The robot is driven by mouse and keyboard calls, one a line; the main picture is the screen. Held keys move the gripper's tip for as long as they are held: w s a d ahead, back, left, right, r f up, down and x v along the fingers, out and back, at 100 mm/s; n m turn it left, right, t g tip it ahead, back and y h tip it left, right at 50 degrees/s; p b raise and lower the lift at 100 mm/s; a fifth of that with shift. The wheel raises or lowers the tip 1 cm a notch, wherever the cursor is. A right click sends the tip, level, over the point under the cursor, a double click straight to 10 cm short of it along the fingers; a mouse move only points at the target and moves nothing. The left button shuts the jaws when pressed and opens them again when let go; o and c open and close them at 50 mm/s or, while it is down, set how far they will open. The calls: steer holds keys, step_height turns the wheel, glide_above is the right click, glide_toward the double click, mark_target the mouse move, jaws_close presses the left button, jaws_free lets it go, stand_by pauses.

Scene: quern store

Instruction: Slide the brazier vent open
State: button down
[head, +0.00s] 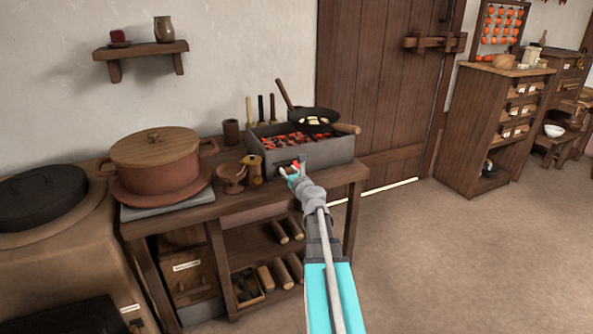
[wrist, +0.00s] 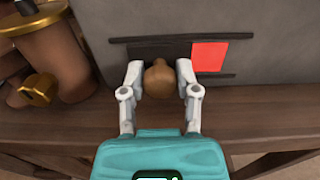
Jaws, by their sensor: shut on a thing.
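The brazier (head: 328,154) is a grey box with glowing coals on the worktop; its front wall (wrist: 225,17) fills the top of the wrist view. On that wall, the vent has a dark slide plate (wrist: 150,50) between dark rails. A bright red rectangle (wrist: 209,56) shows just right of the plate. A round brown wooden knob (wrist: 159,78) stands out from the plate. My gripper (wrist: 160,80) is shut on the knob, one finger on each side. In the head view my gripper (head: 291,171) is at the brazier's front, and it partly hides the vent.
A pan (head: 313,117) sits over the coals. Left of the brazier are a yellowish lidded jug (head: 253,170), a small brown cup (head: 232,177) and a large lidded pot (head: 155,160). The worktop edge (head: 340,178) runs below my gripper. Open floor lies to the right.

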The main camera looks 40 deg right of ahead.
steer(key=shift+w+a, duration=0.15)
steer(key=shift+a, duration=0.45)
steer(key=shift+c, duration=1.7)
jaws_free()
steer(key=v, duration=1.2)
